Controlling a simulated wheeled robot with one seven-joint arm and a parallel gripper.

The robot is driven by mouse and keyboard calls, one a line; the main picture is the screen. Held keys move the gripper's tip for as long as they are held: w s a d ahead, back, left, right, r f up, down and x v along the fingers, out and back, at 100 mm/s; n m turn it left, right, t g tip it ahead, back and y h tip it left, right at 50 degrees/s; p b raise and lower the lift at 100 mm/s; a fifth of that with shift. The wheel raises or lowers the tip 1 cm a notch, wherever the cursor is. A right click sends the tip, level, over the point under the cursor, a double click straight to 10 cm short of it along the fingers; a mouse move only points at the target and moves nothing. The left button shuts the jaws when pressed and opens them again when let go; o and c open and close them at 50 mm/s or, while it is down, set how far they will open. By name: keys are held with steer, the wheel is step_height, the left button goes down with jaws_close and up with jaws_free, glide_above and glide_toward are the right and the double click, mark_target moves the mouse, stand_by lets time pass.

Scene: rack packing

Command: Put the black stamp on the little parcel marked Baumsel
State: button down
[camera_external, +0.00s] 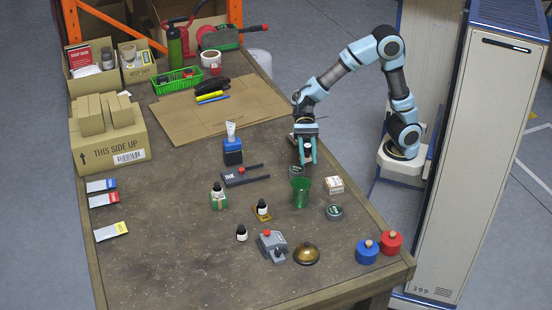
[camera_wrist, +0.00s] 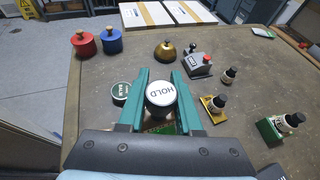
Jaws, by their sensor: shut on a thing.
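My gripper (camera_external: 306,162) points down over the right part of the table. In the wrist view its teal fingers (camera_wrist: 160,78) are shut around a round dark thing with a white top reading HOLD (camera_wrist: 161,93), likely the stamp. Its lower part is hidden. In the external view a green cup (camera_external: 300,195) stands just below the fingers; I cannot tell whether the held thing is inside it or above it. A little pale carton (camera_external: 333,184) stands right of the cup, apart from my gripper. Its lettering is too small to read as Baumsel. The carton does not show in the wrist view.
A round tin (camera_external: 334,212) lies beside the cup. An ink pad (camera_external: 245,176), dark-capped bottles (camera_external: 241,233), a grey device with a red knob (camera_external: 271,245), a brass bell (camera_external: 306,254) and blue (camera_external: 367,252) and red (camera_external: 391,242) pots surround the area. The front left table is mostly clear.

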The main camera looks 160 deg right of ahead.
mark_target(338, 186)
steer(key=s+a+f+n+g+y+b, duration=0.1)
steer(key=s+a+n+g+y+b, duration=0.2)
steer(key=s+a, duration=0.45)
steer(key=shift+n, duration=0.4)
steer(key=f, duration=0.3)
steer(key=w+a+f, duration=0.1)
steer(key=f, duration=0.2)
steer(key=a+f, duration=0.1)
steer(key=f, duration=0.2)
steer(key=shift+w+f, duration=0.15)
steer(key=shift+f, duration=0.1)
steer(key=shift+f, duration=0.15)
steer(key=c, duration=0.6)
jaws_free()
